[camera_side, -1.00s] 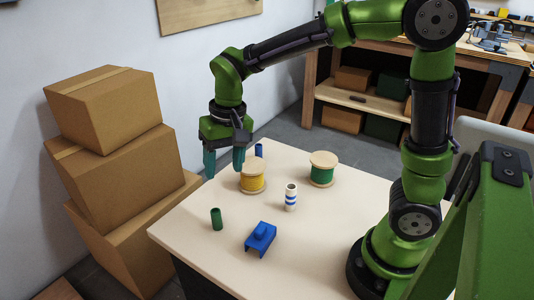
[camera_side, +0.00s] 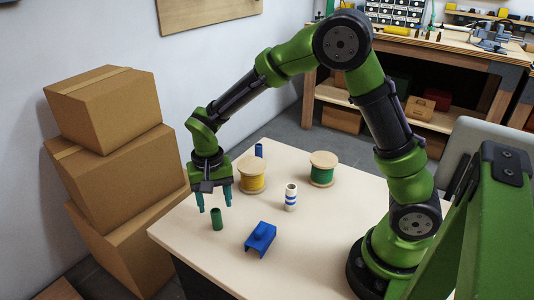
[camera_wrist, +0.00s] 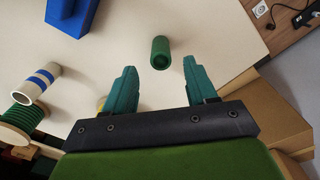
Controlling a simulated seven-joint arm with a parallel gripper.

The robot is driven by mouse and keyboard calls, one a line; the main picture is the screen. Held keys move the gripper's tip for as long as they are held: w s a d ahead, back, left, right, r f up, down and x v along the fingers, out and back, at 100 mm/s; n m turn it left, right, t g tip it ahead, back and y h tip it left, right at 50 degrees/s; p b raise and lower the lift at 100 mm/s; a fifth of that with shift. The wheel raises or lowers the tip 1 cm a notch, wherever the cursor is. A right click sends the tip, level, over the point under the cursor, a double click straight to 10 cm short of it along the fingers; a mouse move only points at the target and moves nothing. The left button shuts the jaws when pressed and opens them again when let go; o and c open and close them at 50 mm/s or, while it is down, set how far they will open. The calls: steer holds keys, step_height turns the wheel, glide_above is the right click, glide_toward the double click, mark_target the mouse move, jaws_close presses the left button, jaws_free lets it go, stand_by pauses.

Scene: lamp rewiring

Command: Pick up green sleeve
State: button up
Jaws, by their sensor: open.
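The green sleeve (camera_side: 217,219) is a small dark green tube standing upright on the pale table near its left edge. My gripper (camera_side: 214,209) is open and empty, with its teal fingertips just above and behind the sleeve. In the wrist view, the sleeve (camera_wrist: 161,52) lies ahead of the gap between the two fingers of my gripper (camera_wrist: 158,70). The fingers do not appear to touch it.
A white tube with blue bands (camera_side: 290,198), a yellow spool (camera_side: 251,175), a green spool (camera_side: 322,169) and a blue sleeve (camera_side: 259,150) stand farther back. Cardboard boxes (camera_side: 110,170) are stacked left of the table (camera_side: 330,235).

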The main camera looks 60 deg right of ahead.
mark_target(215, 211)
steer(key=shift+s+a+f, duration=0.1)
steer(key=shift+a+f, duration=0.05)
steer(key=shift+f, duration=1.25)
steer(key=shift+s+a+f, duration=0.1)
steer(key=shift+f, duration=1.25)
steer(key=shift+c, duration=0.3)
jaws_close()
